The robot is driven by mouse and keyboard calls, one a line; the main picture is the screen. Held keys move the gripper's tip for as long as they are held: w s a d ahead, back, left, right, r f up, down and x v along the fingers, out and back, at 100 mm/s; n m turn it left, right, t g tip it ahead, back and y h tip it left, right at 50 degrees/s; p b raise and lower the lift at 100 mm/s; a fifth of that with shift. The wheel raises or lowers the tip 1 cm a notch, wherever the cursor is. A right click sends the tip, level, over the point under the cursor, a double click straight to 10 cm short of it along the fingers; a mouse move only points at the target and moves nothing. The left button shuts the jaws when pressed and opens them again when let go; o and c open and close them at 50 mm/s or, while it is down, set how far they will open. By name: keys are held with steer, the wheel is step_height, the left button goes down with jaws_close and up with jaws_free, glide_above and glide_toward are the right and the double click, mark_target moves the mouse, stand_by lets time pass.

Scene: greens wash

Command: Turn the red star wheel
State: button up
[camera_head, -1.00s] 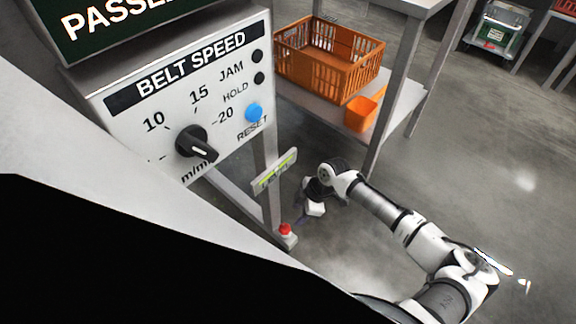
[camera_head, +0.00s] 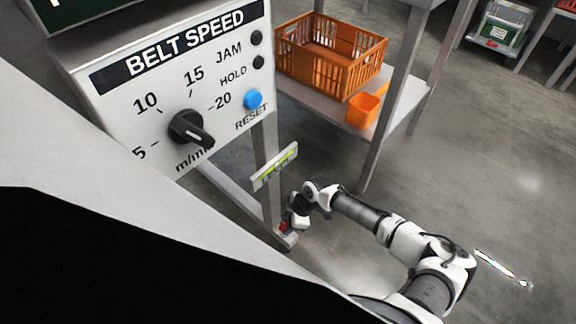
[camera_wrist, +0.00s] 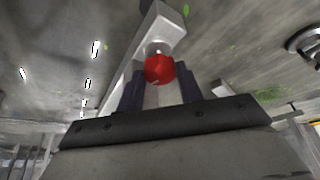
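The red star wheel (camera_wrist: 159,69) sits on a pale grey fitting (camera_wrist: 160,28) in the wrist view. It lies between and just beyond the dark fingertips of my gripper (camera_wrist: 160,82). The fingers stand apart on either side of it; I see no clear grip, and contact is hard to tell. In the head view the red wheel (camera_head: 284,227) shows low by the foot of the console frame, partly hidden by my gripper (camera_head: 291,218), which is right at it.
The belt speed console (camera_head: 180,95) with a black knob (camera_head: 188,128) and blue reset button (camera_head: 253,99) stands above. A small plate with a yellow-green strip (camera_head: 275,167) is close above my gripper. An orange crate (camera_head: 330,55) and orange bin (camera_head: 362,110) stand on a shelf behind.

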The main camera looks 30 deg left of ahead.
steer(key=c, duration=0.4)
steer(key=shift+r+p, duration=0.1)
steer(key=shift+p, duration=0.25)
steer(key=m+p, duration=0.2)
steer(key=p, duration=0.1)
steer(key=shift+s+r+m+t+y, duration=0.2)
steer(key=shift+m+t+y, duration=0.1)
steer(key=shift+t, duration=0.1)
steer(key=m+p, duration=0.2)
steer(key=p, duration=0.1)
steer(key=shift+f+t, duration=0.1)
steer(key=shift+t, duration=0.3)
steer(key=shift+m+p, duration=0.6)
steer(key=shift+d+f+t, duration=0.1)
steer(key=shift+f+t, duration=0.1)
steer(key=shift+t, duration=0.1)
steer(key=o, duration=0.7)
